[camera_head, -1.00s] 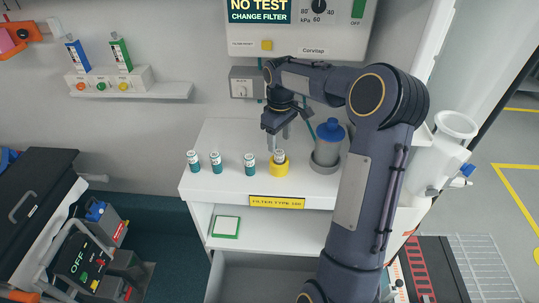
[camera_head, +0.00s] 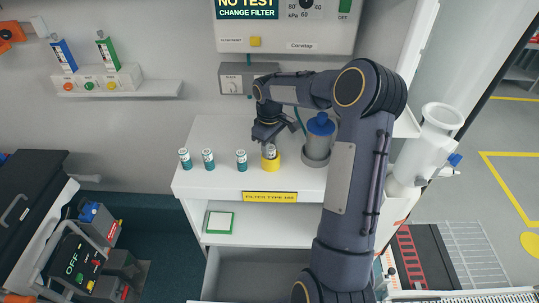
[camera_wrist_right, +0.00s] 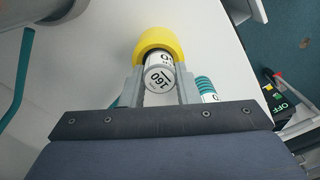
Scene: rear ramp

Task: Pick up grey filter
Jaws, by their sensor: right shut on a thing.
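In the head view the yellow holder (camera_head: 270,164) is on the white shelf, at the right end of a row of small filters. My right gripper (camera_head: 270,148) is down at this filter, one finger on each side of its upper part, and shut on it. The gripper also fills the lower part of the right wrist view (camera_wrist_right: 159,88). The filter's lower part is hidden in the holder. My left gripper is not in view.
Several teal-and-white filters (camera_head: 208,159) stand left of the holder on the shelf (camera_head: 222,185). A grey canister with a blue top (camera_head: 318,140) stands close on the right. A wall unit (camera_head: 290,27) hangs above. An open drawer (camera_head: 255,270) is below.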

